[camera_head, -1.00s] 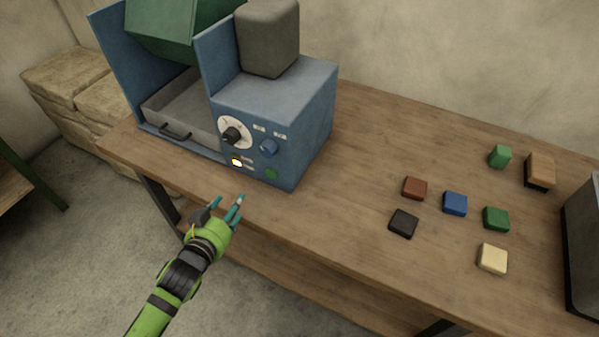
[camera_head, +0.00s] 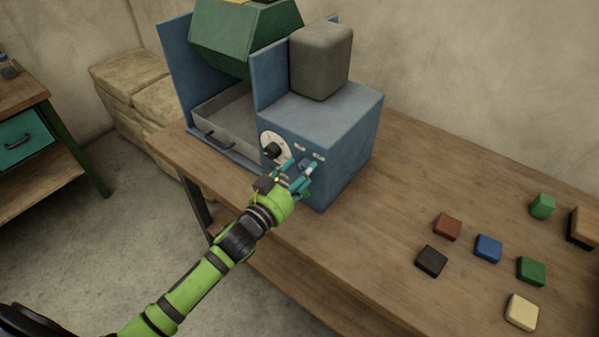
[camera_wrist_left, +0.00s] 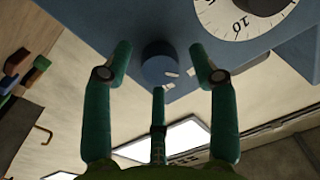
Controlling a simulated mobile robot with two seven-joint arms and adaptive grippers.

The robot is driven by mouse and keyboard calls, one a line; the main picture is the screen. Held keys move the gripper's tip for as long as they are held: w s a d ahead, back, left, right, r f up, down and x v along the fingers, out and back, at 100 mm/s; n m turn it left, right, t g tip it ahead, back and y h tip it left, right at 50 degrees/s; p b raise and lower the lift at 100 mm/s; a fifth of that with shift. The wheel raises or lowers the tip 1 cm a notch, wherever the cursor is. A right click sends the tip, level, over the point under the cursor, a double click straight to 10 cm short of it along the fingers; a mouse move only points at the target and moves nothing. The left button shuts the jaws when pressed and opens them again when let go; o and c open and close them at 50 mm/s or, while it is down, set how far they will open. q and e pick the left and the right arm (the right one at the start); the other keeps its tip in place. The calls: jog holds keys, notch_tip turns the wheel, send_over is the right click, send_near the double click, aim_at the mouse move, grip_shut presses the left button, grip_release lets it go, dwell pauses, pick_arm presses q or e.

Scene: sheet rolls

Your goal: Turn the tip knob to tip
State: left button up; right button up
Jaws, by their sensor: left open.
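The blue machine (camera_head: 345,125) stands on the wooden table, with a round blue knob (camera_head: 305,164) on its front panel. I take this blue knob for the tip knob; its lettering is not readable. A black knob (camera_head: 271,150) on a white dial sits to its left. My left gripper (camera_head: 300,169) is open in front of the panel, its fingers partly covering the blue knob. In the left wrist view the blue knob (camera_wrist_left: 159,62) shows between the spread fingertips (camera_wrist_left: 161,62), with gaps on both sides. My right gripper is not in view.
A green drum (camera_head: 245,38) hangs over a grey tray (camera_head: 228,118) on the machine's left side. A grey block (camera_head: 320,62) stands on top. Several small coloured blocks, including a blue one (camera_head: 488,248), lie at right. The table between them is clear.

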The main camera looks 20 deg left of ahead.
pick_arm(q)
jog(key=c, duration=1.1)
jog(key=shift+c, duration=0.2)
